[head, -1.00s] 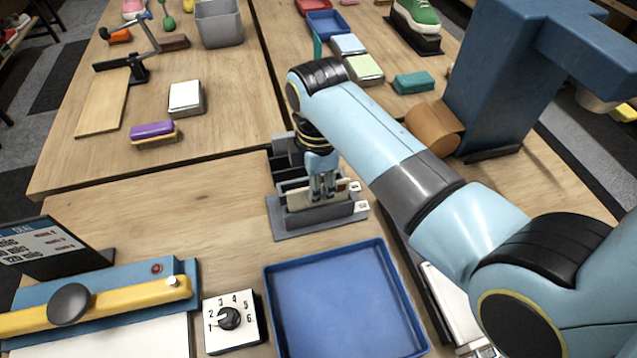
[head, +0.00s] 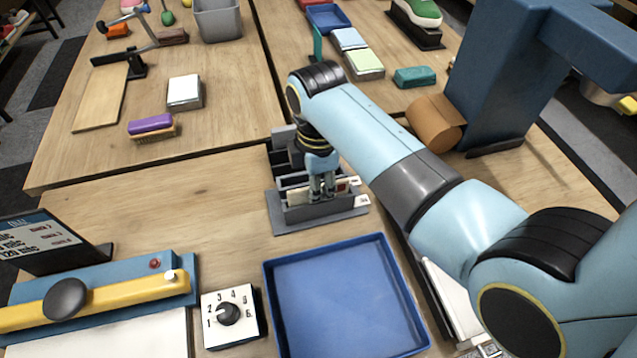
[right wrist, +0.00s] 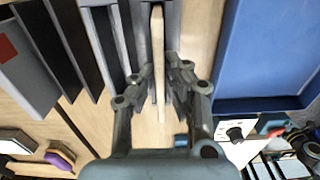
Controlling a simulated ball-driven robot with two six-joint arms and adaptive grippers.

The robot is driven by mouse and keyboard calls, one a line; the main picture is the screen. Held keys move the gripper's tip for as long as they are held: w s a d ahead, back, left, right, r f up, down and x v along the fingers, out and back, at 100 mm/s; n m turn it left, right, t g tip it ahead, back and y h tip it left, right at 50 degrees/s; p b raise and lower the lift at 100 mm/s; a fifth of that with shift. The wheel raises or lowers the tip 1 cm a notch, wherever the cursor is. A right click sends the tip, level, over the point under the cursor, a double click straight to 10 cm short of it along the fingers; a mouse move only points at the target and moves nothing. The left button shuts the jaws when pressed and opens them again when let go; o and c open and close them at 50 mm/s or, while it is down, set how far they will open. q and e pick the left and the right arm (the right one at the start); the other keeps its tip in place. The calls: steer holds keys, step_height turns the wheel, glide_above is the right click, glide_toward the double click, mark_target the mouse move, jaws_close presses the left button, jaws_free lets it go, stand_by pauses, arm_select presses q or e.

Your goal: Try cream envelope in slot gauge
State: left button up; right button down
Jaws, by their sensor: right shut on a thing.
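The slot gauge (head: 318,217) is a grey stand with several upright walls, behind the blue tray. My right gripper (head: 322,192) points down over its front part. It is shut on the cream envelope (right wrist: 158,65), which shows edge-on between the fingers in the right wrist view. The envelope stands upright between two grey gauge walls, in the slot nearest the tray. Its lower edge is hidden, so I cannot tell how deep it sits. My left gripper is not in view.
The blue tray (head: 340,300) is empty in front of the gauge. A dial box (head: 229,317) and a blue and yellow device (head: 110,297) stand at the left. A brown roll (head: 436,122) lies right of my forearm. The tabletop left of the gauge is clear.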

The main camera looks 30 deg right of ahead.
steer(key=c, duration=1.3)
jaws_free()
steer(key=shift+c, duration=0.2)
step_height(320, 180, up, 12)
